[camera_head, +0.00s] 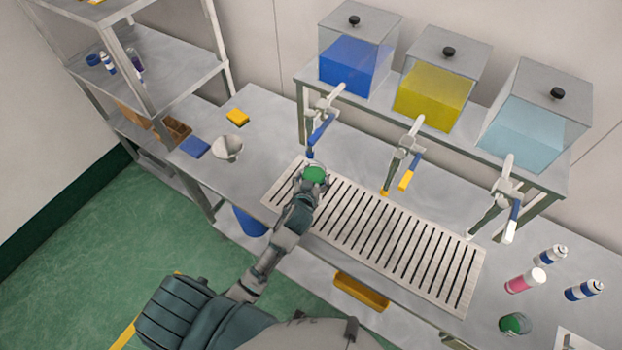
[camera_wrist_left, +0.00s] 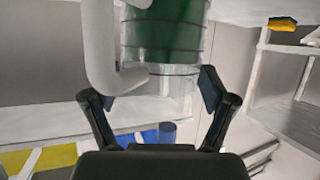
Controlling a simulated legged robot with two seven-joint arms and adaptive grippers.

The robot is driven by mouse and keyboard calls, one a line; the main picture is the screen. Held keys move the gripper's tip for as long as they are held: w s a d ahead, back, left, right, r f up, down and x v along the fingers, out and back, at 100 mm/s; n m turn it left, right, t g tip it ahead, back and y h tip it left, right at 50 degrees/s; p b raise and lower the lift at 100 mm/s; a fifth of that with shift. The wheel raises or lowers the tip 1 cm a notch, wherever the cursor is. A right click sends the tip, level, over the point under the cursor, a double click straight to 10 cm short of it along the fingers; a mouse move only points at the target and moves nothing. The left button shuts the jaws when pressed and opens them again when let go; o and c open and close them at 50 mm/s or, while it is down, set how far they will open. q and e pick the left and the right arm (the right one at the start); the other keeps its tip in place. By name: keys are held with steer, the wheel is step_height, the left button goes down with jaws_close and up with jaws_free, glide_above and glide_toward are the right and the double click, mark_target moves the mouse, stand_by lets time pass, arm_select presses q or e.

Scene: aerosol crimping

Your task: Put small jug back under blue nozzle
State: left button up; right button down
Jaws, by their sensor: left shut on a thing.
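The small jug (camera_head: 314,174) is clear with green contents. In the head view it is just below the blue nozzle (camera_head: 310,154), over the left end of the slotted drain grate. My left gripper (camera_head: 308,184) is shut on the jug. In the left wrist view the jug (camera_wrist_left: 165,60) is between the two fingers, with its pale curved handle (camera_wrist_left: 100,50) on the left. I cannot tell whether the jug's base touches the grate. My right gripper is not in view.
The slotted grate (camera_head: 345,218) extends right beneath the yellow nozzle (camera_head: 385,192) and the light-blue tank's tap (camera_head: 508,200). A metal funnel (camera_head: 228,148), blue sponge (camera_head: 195,146) and yellow sponge (camera_head: 237,117) are at left. Several bottles and a green-topped container (camera_head: 515,324) stand at right.

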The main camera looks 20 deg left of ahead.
arm_select(q)
steer(key=shift+w+a+f, duration=0.1)
steer(key=shift+w+a, duration=0.35)
steer(key=shift+a, duration=0.3)
steer(key=f, duration=0.3)
steer(key=shift+a+f, duration=0.1)
steer(key=shift+a, duration=0.2)
steer(key=shift+f, duration=0.15)
steer(key=shift+d, duration=0.25)
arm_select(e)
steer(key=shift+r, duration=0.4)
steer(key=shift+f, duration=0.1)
arm_select(q)
steer(key=o, duration=1.6)
steer(key=shift+s+d, duration=0.1)
steer(key=shift+d, duration=0.05)
steer(key=shift+o, duration=0.2)
